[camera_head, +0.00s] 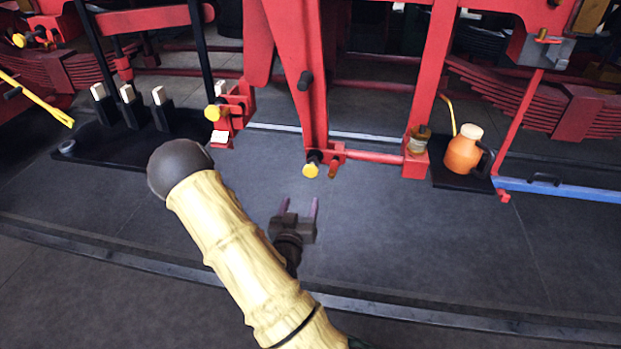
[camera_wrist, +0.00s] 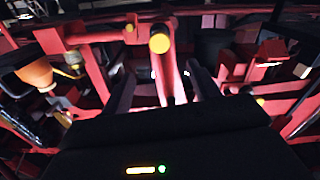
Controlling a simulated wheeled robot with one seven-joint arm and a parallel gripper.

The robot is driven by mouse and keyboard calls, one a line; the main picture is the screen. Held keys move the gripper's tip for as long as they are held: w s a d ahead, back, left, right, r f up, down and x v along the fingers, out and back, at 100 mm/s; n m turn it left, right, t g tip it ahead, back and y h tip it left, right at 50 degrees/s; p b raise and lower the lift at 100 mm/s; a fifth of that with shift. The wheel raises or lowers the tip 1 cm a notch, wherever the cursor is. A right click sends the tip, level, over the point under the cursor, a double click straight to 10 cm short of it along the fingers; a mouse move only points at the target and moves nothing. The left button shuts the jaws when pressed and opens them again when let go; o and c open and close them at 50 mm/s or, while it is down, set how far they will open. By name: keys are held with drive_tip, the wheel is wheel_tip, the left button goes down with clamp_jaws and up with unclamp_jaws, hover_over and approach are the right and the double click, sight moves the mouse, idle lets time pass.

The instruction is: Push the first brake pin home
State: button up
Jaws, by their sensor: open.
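A yellow-headed pin (camera_head: 311,170) with a dark shank sticks out at the foot of a red hanging lever (camera_head: 300,90). In the wrist view a yellow pin head (camera_wrist: 160,43) faces me, above and between my fingers. A second yellow-headed pin (camera_head: 212,112) sits at a red bracket further left, and a third (camera_head: 19,40) is at the far left. Which is the first brake pin cannot be told from markings. My gripper (camera_head: 300,205) is open and empty, in front of and below the lever pin, apart from it. Its fingers also show in the wrist view (camera_wrist: 162,78).
An orange can (camera_head: 463,152) stands on a dark mat at right. A small jar (camera_head: 419,138) sits on a red block beside it. Black blocks with white tops (camera_head: 128,95) stand on a dark plate at left. A red crossbar (camera_head: 372,156) runs right from the lever. The grey floor in front is clear.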

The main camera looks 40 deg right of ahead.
sight(310, 173)
drive_tip(key=p+x, duration=0.1)
drive_tip(key=x, duration=1.3)
drive_tip(key=shift+w+d+p, duration=0.15)
drive_tip(key=shift+d+p, duration=0.15)
drive_tip(key=shift+d, duration=0.05)
drive_tip(key=shift+c, duration=0.2)
